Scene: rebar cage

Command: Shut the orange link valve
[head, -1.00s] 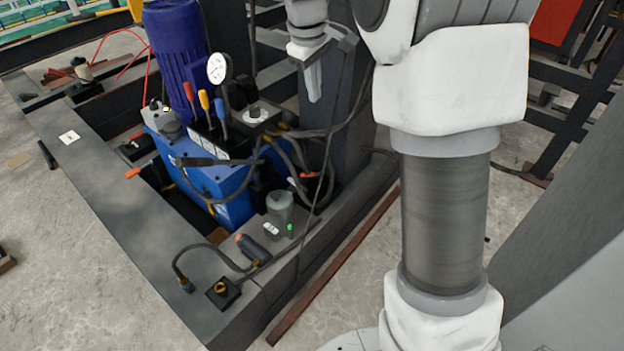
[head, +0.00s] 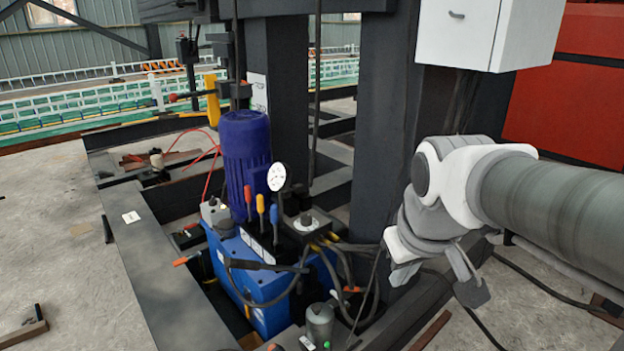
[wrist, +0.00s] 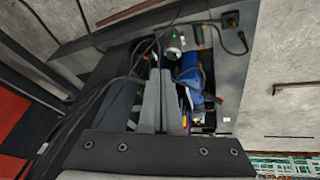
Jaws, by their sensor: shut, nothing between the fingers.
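Two small orange handles show in the head view: one (head: 186,260) sticks out left of the blue tank, the other (head: 353,289) sits among hoses at its right. I cannot tell which is the link valve, or whether either is open. My gripper (head: 401,276) is right of the hydraulic unit, beside the dark post, apart from both handles and partly hidden by my wrist. In the wrist view its fingers (wrist: 163,75) are shut and empty, pointing towards the unit and covering part of it.
The blue tank (head: 236,268) carries a purple motor (head: 246,160), a gauge (head: 277,177) and coloured levers (head: 261,204). Black hoses loop in front. A thick dark post (head: 382,130) stands behind, with a white box (head: 480,32) above right. Open concrete floor (head: 60,240) lies left.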

